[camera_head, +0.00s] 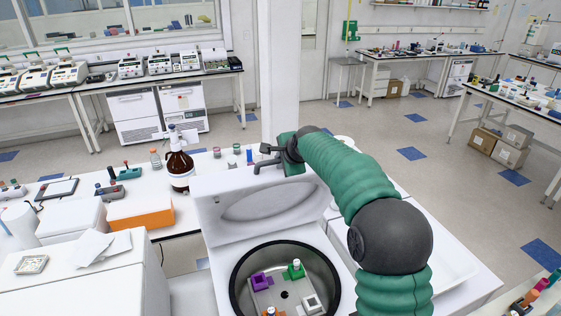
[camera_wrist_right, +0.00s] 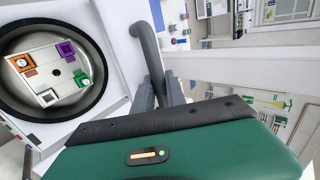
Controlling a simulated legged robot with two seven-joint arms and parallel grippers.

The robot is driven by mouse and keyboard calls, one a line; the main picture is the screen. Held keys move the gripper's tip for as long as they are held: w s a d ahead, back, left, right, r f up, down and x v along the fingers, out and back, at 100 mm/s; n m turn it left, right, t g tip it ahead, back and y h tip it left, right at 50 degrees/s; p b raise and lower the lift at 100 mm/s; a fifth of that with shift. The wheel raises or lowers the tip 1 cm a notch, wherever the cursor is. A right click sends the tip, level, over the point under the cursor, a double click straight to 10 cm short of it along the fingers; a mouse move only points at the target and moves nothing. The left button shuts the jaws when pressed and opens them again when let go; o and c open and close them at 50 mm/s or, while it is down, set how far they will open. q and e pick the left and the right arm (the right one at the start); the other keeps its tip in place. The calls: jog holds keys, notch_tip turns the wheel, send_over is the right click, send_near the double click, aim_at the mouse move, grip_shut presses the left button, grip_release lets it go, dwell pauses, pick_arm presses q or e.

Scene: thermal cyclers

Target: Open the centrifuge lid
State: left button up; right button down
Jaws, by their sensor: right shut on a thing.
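The centrifuge has its lid (camera_head: 255,201) raised and standing up behind the bowl, so the round dark-rimmed chamber (camera_head: 238,268) is uncovered. Inside is a rotor with purple, green, white and orange holders; the wrist view shows the rotor (camera_wrist_right: 48,72) too. My right gripper (camera_head: 270,152) is at the lid's top right edge. In the wrist view its fingers (camera_wrist_right: 163,92) are shut around a grey curved bar (camera_wrist_right: 146,47), which looks like the lid handle. My left gripper is not in view.
A brown bottle (camera_head: 180,169) and small jars (camera_head: 217,153) stand on the bench behind the lid. An orange-fronted box (camera_head: 141,213) and white equipment (camera_head: 75,285) are to the left. A white tray (camera_head: 455,262) lies to the right of my right arm.

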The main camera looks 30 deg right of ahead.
jog(key=c, duration=1.4)
grip_release()
jog(key=shift+w+d+f, duration=0.1)
jog(key=shift+o, duration=0.2)
jog(key=b+v, duration=0.6)
jog(key=v, duration=1.1)
jog(key=shift+w, duration=0.15)
jog(key=shift+d, duration=0.1)
